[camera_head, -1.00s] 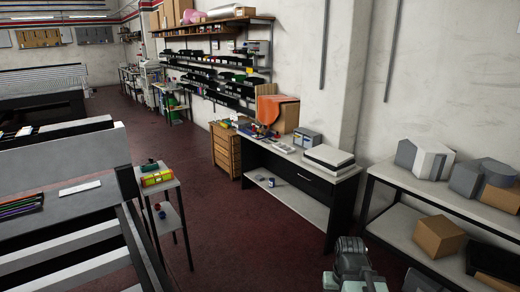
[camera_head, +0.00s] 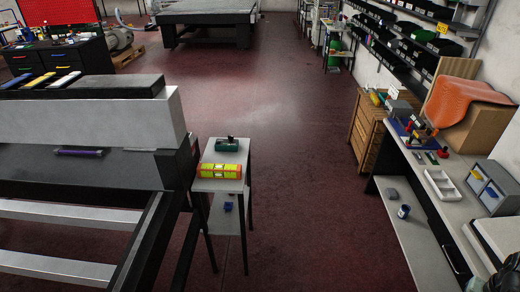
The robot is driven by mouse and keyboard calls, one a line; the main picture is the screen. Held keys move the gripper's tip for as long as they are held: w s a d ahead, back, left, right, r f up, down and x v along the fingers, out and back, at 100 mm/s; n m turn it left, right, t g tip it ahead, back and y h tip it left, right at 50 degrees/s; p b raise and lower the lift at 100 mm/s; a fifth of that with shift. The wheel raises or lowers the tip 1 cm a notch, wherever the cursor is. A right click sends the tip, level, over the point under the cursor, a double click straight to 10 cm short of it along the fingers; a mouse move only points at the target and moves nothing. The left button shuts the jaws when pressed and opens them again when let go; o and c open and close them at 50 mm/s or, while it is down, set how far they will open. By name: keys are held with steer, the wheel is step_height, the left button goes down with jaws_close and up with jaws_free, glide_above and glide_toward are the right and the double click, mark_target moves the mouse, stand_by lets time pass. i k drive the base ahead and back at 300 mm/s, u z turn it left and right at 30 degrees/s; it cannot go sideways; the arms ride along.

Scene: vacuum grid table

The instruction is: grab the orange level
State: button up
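The orange level (camera_head: 221,171) lies flat on the top of a small two-tier stand (camera_head: 240,186), near its front edge. It has yellow-green faces with orange parts at its ends. A dark green tool (camera_head: 227,145) lies just behind it on the same top. My gripper's fingers do not show. Only a dark piece, perhaps of my arm, shows at the bottom right corner, well away from the level.
A large grid table with a grey-white beam (camera_head: 90,123) stands close at the stand's left. A workbench (camera_head: 455,211) with boxes and tools stands at the right. The dark red floor (camera_head: 310,200) between stand and workbench is clear.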

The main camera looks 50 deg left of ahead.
mark_target(204, 171)
steer(key=z, duration=0.1)
steer(key=i, duration=1)
steer(key=u, duration=3.6)
steer(key=i, duration=0.55)
steer(key=z, duration=0.1)
